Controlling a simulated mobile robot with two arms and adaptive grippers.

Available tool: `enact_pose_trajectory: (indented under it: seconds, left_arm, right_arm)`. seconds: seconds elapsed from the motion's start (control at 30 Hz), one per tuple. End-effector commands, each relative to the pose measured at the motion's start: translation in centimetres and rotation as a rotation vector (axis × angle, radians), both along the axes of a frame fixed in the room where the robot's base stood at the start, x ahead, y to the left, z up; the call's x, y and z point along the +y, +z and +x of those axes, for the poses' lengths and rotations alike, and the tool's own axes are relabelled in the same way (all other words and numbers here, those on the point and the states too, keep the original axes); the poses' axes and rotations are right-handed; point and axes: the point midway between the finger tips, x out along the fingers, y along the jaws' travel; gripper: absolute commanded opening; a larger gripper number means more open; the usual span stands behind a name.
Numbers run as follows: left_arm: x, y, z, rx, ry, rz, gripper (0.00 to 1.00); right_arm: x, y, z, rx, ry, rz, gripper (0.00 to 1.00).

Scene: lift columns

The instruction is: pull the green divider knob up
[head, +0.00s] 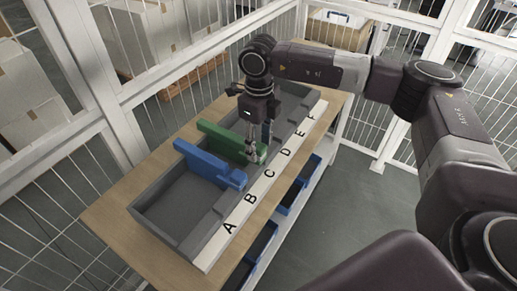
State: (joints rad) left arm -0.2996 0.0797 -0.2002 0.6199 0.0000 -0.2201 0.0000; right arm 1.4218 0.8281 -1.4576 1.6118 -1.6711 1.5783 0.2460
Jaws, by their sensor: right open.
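A green divider (222,142) stands across the grey tray (168,235), with its knob end (259,154) near the lettered white edge. My right gripper (260,147) points down over this knob end, its fingers open. The fingertips are at or just around the knob; I cannot tell whether they touch it. The gripper body hides part of the tray behind it. My left gripper is not in view.
A blue divider (205,163) stands in the tray to the left of the green one. A white strip (262,189) lettered A to F runs along the tray's front. Blue bins (290,198) sit below the wooden table (108,214). White mesh fencing (138,84) stands behind.

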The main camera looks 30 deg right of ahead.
Motion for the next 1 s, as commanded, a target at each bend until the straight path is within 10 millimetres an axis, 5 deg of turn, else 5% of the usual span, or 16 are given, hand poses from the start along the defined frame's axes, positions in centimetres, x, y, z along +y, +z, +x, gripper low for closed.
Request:
enact_pose_trajectory:
  seconds: [1.0]
  left_arm:
    - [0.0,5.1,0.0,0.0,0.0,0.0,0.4]
  right_arm:
    - [0.0,9.1,0.0,0.0,0.0,0.0,0.43]
